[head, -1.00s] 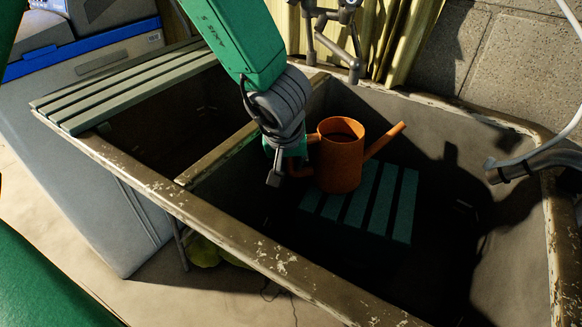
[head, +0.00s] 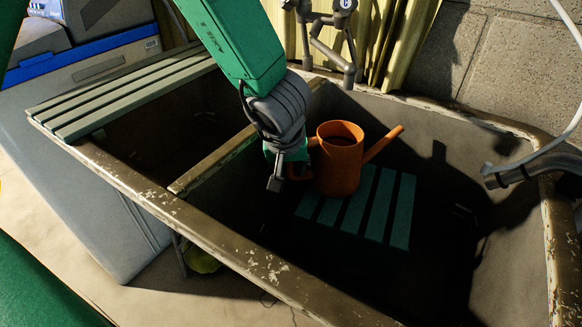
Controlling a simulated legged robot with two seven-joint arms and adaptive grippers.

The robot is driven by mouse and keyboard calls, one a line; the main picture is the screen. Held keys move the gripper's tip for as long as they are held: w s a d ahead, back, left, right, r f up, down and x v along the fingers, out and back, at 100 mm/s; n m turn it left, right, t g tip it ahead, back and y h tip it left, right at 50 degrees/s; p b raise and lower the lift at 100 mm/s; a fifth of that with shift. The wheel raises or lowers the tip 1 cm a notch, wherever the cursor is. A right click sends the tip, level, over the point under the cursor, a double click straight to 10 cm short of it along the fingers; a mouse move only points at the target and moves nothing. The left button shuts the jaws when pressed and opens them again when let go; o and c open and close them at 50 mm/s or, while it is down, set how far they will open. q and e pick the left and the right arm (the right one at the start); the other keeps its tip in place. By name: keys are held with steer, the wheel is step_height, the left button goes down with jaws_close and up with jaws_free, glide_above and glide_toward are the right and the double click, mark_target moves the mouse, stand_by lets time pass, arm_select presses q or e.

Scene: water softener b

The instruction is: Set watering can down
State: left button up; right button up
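An orange watering can (head: 338,162) is upright in the right basin of the sink, its spout pointing up and to the right. It is over or on the green slatted rack (head: 372,212); I cannot tell if its base touches the slats. My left gripper (head: 284,180) is at the can's left side, by its handle. One dark fingertip shows, and the rest is hidden, so I cannot tell whether it grips the handle. My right gripper is not in view.
A worn stone sink (head: 235,250) has a divider (head: 215,160) left of the can. Grey-green slats (head: 120,95) cover part of the left basin. A faucet (head: 335,40) stands behind, and a hose with a metal nozzle (head: 520,170) hangs over the right rim.

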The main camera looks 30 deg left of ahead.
arm_select(q)
steer(key=p+v, duration=0.7)
steer(key=v, duration=0.5)
steer(key=shift+a+r, duration=0.15)
steer(key=shift+r, duration=0.05)
